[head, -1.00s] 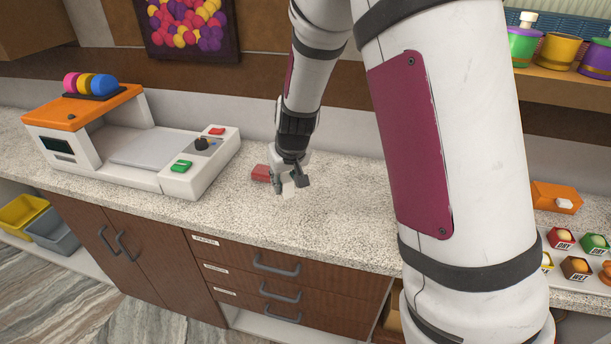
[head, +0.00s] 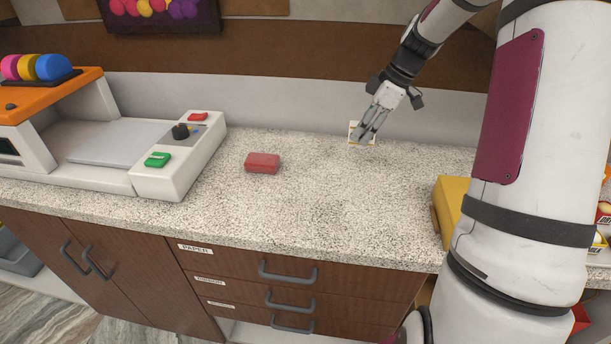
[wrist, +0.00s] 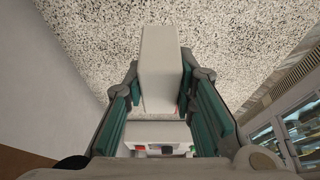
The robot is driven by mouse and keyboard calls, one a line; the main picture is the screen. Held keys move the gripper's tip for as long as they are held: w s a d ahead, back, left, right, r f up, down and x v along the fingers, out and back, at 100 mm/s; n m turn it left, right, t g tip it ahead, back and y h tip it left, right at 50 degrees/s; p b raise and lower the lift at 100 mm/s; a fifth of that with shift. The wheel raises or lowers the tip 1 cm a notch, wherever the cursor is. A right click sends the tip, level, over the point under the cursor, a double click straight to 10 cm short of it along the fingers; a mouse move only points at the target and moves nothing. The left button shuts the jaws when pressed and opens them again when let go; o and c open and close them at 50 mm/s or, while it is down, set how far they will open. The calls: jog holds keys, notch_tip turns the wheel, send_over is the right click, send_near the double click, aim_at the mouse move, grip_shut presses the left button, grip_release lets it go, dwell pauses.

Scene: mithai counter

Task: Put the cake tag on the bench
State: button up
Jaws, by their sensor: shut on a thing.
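My gripper (head: 370,124) is at the back of the speckled bench (head: 330,195), near the wall. It is shut on the cake tag (head: 355,131), a small white piece with a yellowish edge, partly hidden by the fingers. In the wrist view the tag (wrist: 162,60) is a plain pale block between the teal finger pads of my gripper (wrist: 158,85), with the speckled surface behind it. I cannot tell whether the tag touches the bench top.
A red block (head: 262,163) lies on the bench left of my gripper. A white and orange machine with buttons (head: 165,178) stands at the left. A yellow object (head: 446,207) stands at the right, partly behind my arm. The middle of the bench is clear.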

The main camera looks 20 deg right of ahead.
notch_tip(320, 180, down, 10)
jog(key=shift+d+r, duration=0.1)
jog(key=shift+r, duration=0.1)
jog(key=shift+f, duration=0.1)
dwell(0.3)
jog(key=o, duration=0.9)
jog(key=shift+o, duration=0.2)
